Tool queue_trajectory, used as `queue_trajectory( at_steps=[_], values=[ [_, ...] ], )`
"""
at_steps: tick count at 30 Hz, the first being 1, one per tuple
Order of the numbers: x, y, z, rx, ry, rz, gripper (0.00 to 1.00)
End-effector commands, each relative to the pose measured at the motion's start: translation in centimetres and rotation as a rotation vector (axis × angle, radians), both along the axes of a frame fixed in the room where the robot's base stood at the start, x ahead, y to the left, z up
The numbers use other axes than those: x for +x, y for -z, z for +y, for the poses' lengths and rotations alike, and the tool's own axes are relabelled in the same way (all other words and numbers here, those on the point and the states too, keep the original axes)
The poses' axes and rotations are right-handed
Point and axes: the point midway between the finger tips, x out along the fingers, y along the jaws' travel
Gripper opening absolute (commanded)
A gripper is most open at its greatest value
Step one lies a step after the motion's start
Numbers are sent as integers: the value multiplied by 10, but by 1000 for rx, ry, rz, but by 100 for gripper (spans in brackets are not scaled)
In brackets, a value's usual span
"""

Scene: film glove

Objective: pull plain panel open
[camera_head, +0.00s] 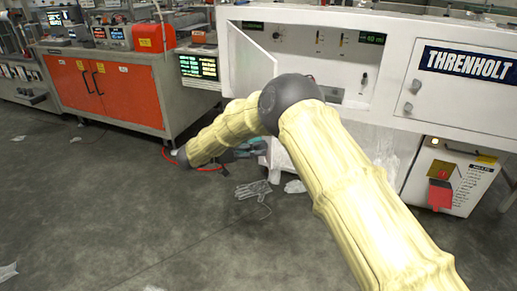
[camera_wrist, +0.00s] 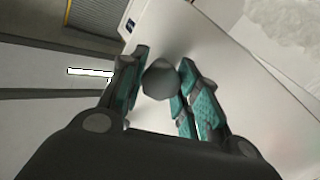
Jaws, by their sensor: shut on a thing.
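A pale panel with a plain face (camera_wrist: 225,65) fills much of the wrist view, slanting across it. A round grey knob (camera_wrist: 160,80) sits between the two teal-padded fingers of my gripper (camera_wrist: 158,88), which is shut on it. In the head view my gripper (camera_head: 243,152) is low at the left front of the white machine, beside a strip of white panel (camera_head: 266,160). My cream-covered arm hides most of the lower front there, so how far that panel stands open is unclear. An upper white door (camera_head: 247,62) stands swung open.
The white machine (camera_head: 465,95) has a door with a THRENHOLT sign at right. A white box with a red part (camera_head: 447,180) stands below. An orange cabinet (camera_head: 110,90) is at left. A glove (camera_head: 253,189) and film scraps lie on otherwise open grey floor.

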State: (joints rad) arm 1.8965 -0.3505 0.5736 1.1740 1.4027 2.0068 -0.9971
Motion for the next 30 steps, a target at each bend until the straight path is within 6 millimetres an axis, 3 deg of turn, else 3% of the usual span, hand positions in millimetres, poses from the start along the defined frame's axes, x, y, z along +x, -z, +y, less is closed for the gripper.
queue_trajectory(
  at_steps=[16, 17, 20, 30],
  values=[
    [4, -2, -11, 1, 30, -4, 0],
    [4, -2, -11, 1, 30, -4, 35],
    [4, -2, -10, 0, 29, -3, 53],
    [3, -2, -7, 0, 26, -2, 54]
  ],
)
